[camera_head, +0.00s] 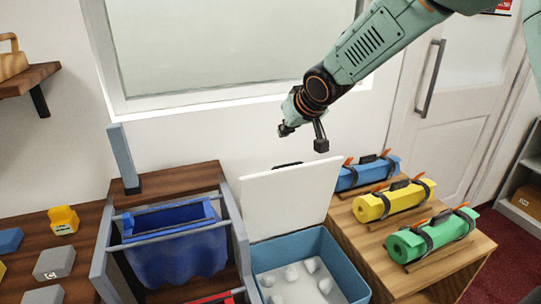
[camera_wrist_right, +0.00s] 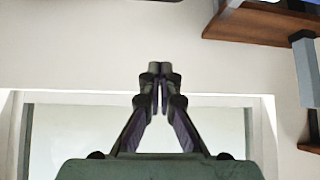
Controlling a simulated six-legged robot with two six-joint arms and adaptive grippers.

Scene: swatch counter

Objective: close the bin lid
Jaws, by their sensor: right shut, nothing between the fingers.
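The bin (camera_head: 333,257) is an open teal box with several pale lumps inside, standing between the dark rack and the light wooden stand. Its white lid (camera_head: 285,200) is raised and leans up at the back, with a dark handle (camera_head: 288,164) at its top edge. My right gripper (camera_head: 284,131) is in front of the wall, above the lid in the picture and apart from it. Its fingertips meet with nothing between them in the wrist view (camera_wrist_right: 155,70). My left gripper is not in view.
Blue (camera_head: 367,172), yellow (camera_head: 394,200) and green (camera_head: 433,235) rolls lie on the wooden stand (camera_head: 440,273) to the right. A rack holding blue cloth (camera_head: 175,245) stands left of the bin. A dark table with small blocks (camera_head: 54,264) is at far left.

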